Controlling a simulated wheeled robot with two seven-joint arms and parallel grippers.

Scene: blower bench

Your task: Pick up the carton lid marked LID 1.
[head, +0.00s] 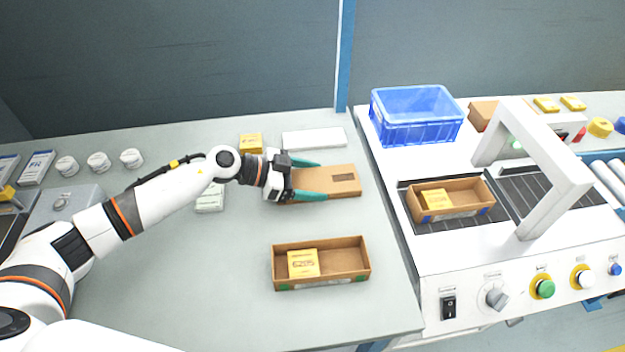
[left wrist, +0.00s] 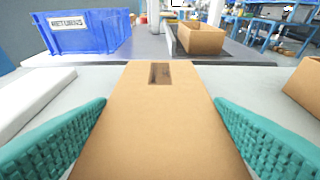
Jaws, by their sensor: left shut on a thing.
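A flat brown carton lid (head: 345,180) with a dark rectangular patch lies on the left bench. My left gripper (head: 321,179) reaches over it from the left, with one teal finger along each long side, shut on it. In the left wrist view the lid (left wrist: 158,115) runs straight ahead between the two teal fingers (left wrist: 160,112). I cannot read a LID 1 marking on it, and its near end is partly hidden by the gripper. I cannot tell whether it is clear of the bench. My right gripper is not in view.
An open carton (head: 320,280) with a yellow box stands in front of the lid. A white slab (head: 314,138) and a yellow box (head: 251,141) lie behind it. To the right, a white machine carries a blue crate (head: 415,130) and another open carton (head: 468,200).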

